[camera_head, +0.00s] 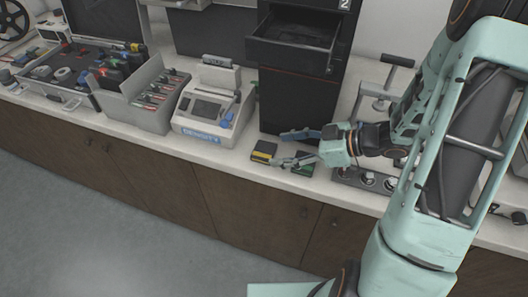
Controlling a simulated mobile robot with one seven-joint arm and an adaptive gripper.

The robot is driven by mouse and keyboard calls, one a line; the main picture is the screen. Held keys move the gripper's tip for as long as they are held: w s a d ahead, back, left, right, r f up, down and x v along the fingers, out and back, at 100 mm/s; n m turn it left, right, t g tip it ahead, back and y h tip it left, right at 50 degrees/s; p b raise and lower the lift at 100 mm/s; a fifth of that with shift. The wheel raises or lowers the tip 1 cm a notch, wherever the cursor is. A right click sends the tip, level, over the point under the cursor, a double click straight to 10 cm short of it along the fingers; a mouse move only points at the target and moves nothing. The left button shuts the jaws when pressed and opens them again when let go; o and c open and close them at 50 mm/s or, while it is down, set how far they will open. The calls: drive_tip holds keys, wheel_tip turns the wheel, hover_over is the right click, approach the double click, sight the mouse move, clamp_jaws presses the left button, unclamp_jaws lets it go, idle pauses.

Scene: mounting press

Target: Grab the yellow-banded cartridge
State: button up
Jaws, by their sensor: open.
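The yellow-banded cartridge (263,151) is a small dark block with a yellow band. It lies on the white counter near the front edge, just in front of the dark cabinet. My gripper (281,148) is open, with its fingers pointing left toward the cartridge. One fingertip is behind and to the right of the cartridge, the other is at its front right. I cannot tell whether a finger touches it. A dark green block (303,160) lies under and to the right of the gripper, partly hidden by the lower finger.
A black cabinet with an open drawer (293,42) stands behind the gripper. A white device (208,107) with a screen stands left of the cartridge. A grey bin (147,108) and an open case are farther left. The hand press (380,88) is at right, partly behind my arm.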

sight(267, 151)
drive_tip(key=x, duration=0.4)
drive_tip(key=shift+w+a+f, duration=0.15)
drive_tip(key=shift+a+f, duration=0.1)
drive_tip(key=c, duration=1)
